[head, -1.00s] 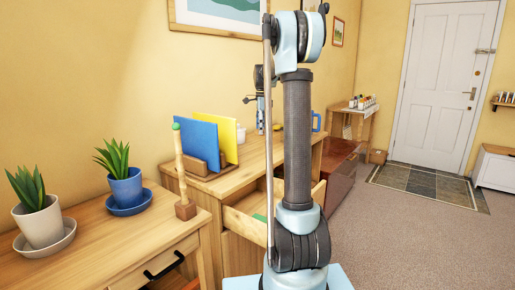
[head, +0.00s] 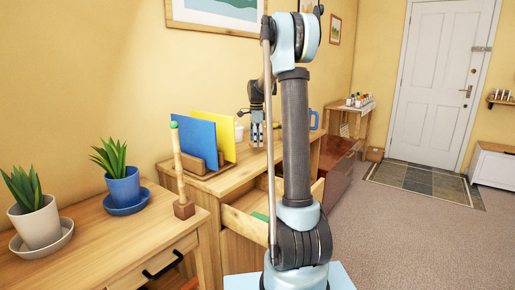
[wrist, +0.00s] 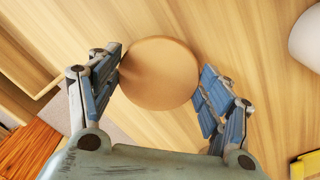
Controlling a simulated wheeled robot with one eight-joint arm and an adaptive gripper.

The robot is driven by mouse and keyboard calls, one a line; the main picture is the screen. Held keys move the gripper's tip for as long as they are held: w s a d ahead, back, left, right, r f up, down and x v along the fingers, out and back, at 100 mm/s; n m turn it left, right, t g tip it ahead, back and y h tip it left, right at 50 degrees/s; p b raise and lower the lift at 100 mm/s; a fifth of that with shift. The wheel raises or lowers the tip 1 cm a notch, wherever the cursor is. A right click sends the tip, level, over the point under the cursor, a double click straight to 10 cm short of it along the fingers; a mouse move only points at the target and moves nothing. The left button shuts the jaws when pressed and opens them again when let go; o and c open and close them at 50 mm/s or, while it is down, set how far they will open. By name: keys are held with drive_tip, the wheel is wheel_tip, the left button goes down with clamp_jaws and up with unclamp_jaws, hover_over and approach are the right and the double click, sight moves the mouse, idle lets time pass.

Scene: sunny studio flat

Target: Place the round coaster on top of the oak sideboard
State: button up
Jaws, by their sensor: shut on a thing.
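The round coaster (wrist: 160,73) is a plain tan disc in the wrist view. It sits between the two blue-grey fingers of my gripper (wrist: 162,90), which is shut on it. In the head view my gripper (head: 257,143) points down over the back part of the oak cabinet top (head: 233,178), which looks like the oak sideboard. The coaster is not clearly visible there. Pale wood grain fills the wrist view behind the coaster; I cannot tell whether the coaster touches it.
Blue and yellow folders (head: 203,141) stand in a wooden holder left of my gripper. A white cup (head: 239,132) and a blue mug (head: 313,119) are nearby. A drawer (head: 245,223) is pulled open. Potted plants (head: 123,185) and a wooden post (head: 178,165) stand on the left table.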

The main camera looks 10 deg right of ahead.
drive_tip(key=shift+f, duration=1.5)
drive_tip(key=o, duration=1)
drive_tip(key=shift+o, duration=0.2)
wheel_tip(320, 180, up, 12)
